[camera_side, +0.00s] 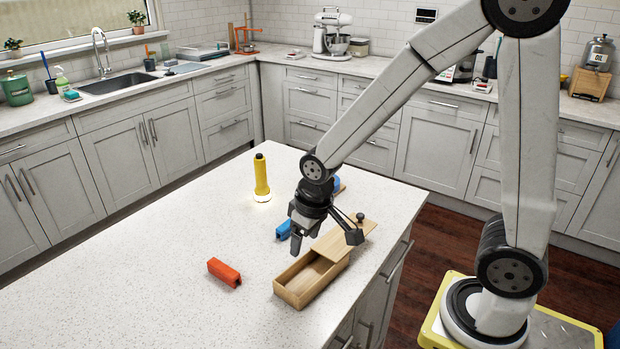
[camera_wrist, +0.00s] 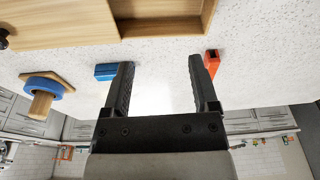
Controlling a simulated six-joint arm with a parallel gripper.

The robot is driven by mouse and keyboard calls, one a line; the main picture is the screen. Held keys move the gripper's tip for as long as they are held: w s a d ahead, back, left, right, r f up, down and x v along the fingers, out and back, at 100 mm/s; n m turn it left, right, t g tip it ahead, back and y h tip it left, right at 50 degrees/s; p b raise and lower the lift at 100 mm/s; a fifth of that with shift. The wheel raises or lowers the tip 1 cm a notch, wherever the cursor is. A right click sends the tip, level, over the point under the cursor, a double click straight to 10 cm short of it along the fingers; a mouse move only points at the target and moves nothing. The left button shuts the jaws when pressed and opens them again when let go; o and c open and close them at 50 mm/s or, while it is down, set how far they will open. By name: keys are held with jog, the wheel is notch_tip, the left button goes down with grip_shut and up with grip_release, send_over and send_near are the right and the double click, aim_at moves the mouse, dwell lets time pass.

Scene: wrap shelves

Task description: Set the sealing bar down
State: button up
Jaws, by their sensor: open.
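My gripper (camera_side: 325,243) is open above the counter by the wooden box, and its fingers (camera_wrist: 160,62) have nothing between them in the wrist view. An orange bar (camera_side: 224,272) lies on the counter left of the box; it also shows in the wrist view (camera_wrist: 212,62), beyond the right finger. A blue bar (camera_side: 283,230) lies behind the gripper, partly hidden; in the wrist view (camera_wrist: 107,72) it is left of the left finger. I cannot tell which of these two is the sealing bar. Neither is held.
The wooden box (camera_side: 292,297) is partly covered by its knobbed lid (camera_side: 330,243). A yellow flashlight (camera_side: 261,178) stands lens down, lit, farther back. A blue roll on a wooden stand (camera_wrist: 42,86) is mostly hidden behind my gripper in the side view. The counter's left part is clear.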

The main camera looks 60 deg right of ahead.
jog(key=w+a, duration=0.4)
jog(key=w, duration=0.4)
jog(key=g, duration=0.2)
send_over(222, 267)
jog(key=s, duration=0.1)
notch_tip(222, 267, down, 2)
jog(key=shift+s, duration=0.1)
jog(key=shift+w+a+f, duration=0.1)
jog(key=shift+w+a, duration=0.25)
jog(key=shift+f, duration=1.3)
jog(key=shift+w+d+f, duration=0.1)
jog(key=shift+d+f, duration=0.1)
jog(key=shift+f, duration=0.75)
jog(key=shift+w+d+f, duration=0.1)
jog(key=shift+d+f, duration=0.1)
jog(key=shift+f, duration=1.45)
grip_shut()
